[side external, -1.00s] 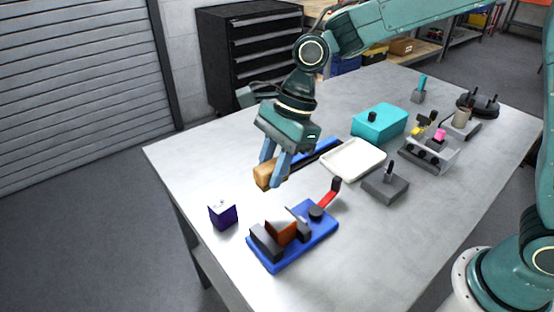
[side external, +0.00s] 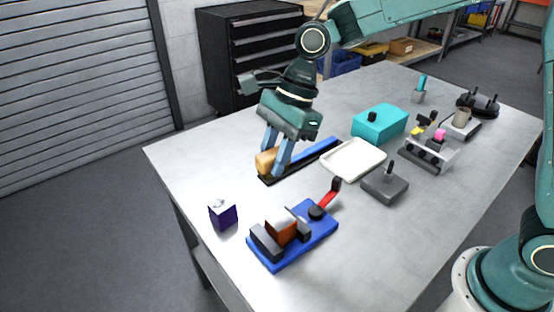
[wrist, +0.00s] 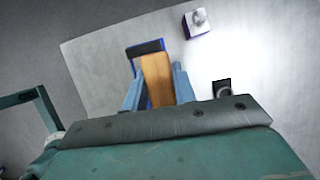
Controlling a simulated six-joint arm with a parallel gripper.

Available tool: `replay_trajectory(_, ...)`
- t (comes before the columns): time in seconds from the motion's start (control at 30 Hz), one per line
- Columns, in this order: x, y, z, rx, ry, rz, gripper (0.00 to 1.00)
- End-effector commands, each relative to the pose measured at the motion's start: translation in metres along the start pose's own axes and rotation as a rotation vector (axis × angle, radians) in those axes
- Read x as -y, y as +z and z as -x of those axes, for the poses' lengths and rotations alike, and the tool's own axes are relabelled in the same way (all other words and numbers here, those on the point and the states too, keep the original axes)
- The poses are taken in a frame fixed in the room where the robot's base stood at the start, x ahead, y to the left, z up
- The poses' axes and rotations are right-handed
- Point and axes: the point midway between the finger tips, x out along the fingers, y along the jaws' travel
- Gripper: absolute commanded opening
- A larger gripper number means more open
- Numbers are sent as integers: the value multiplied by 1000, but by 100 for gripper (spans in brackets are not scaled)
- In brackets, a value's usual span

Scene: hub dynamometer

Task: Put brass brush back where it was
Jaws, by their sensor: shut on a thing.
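The brass brush, seen as a tan wooden block (side external: 265,161), is held between the blue fingers of my gripper (side external: 271,164). In the wrist view the brush (wrist: 157,80) points away between the two fingers (wrist: 158,90). Its bristles are hidden. A long black tray with a blue strip (side external: 318,153) lies on the table right under and behind the brush. In the wrist view the tray's dark end (wrist: 145,48) shows just beyond the brush, with blue along its left side. The brush is over the tray's near end; I cannot tell whether it touches.
A blue clamp fixture (side external: 318,233) with a red lever stands in front. A dark purple box (side external: 223,215) is at the left table edge. A white tray (side external: 353,160), a grey block (side external: 385,186) and a teal box (side external: 380,121) stand to the right.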

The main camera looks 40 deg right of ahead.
Motion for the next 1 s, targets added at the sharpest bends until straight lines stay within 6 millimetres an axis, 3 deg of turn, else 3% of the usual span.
replay_trajectory(0.17, 22, -22, 18, 8, 1, -4, 6)
replay_trajectory(0.4, 52, -67, 51, 10, 6, 6, 6)
replay_trajectory(0.63, 68, -107, 77, 2, 7, 21, 6)
replay_trajectory(0.8, 72, -120, 86, -3, 8, 28, 6)
replay_trajectory(1.0, 72, -122, 87, -4, 9, 30, 6)
